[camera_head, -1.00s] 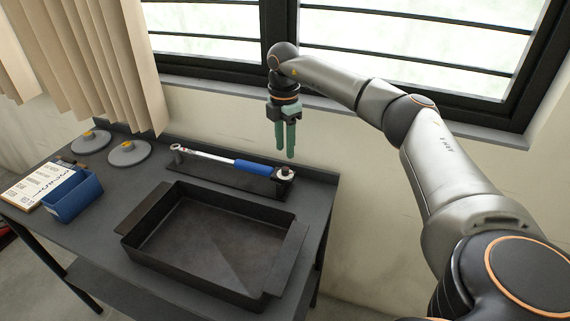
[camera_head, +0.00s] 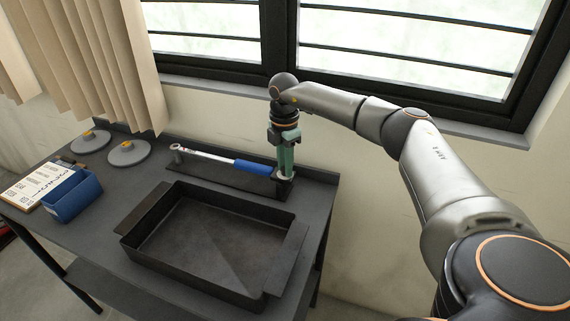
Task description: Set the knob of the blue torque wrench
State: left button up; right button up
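The blue torque wrench (camera_head: 252,167) lies in its dark holder (camera_head: 215,177) along the back of the table, its silver shaft to the left and its blue handle to the right. The knob (camera_head: 285,177) is at the right end of the handle and is partly hidden by my gripper. My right gripper (camera_head: 286,172) points down with its green fingers at the knob. I cannot tell whether the fingers are closed on it. My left gripper is not in view.
A black tray (camera_head: 128,241) takes up the table's front middle. A blue bin (camera_head: 75,200) and a printed sheet (camera_head: 38,184) are at the left. Two grey discs with yellow tops, one of them the nearer disc (camera_head: 128,156), lie at the back left. The window wall stands behind.

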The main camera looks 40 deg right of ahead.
grip_shut()
jog(key=shift+r+n, duration=0.1)
jog(key=shift+n, duration=0.2)
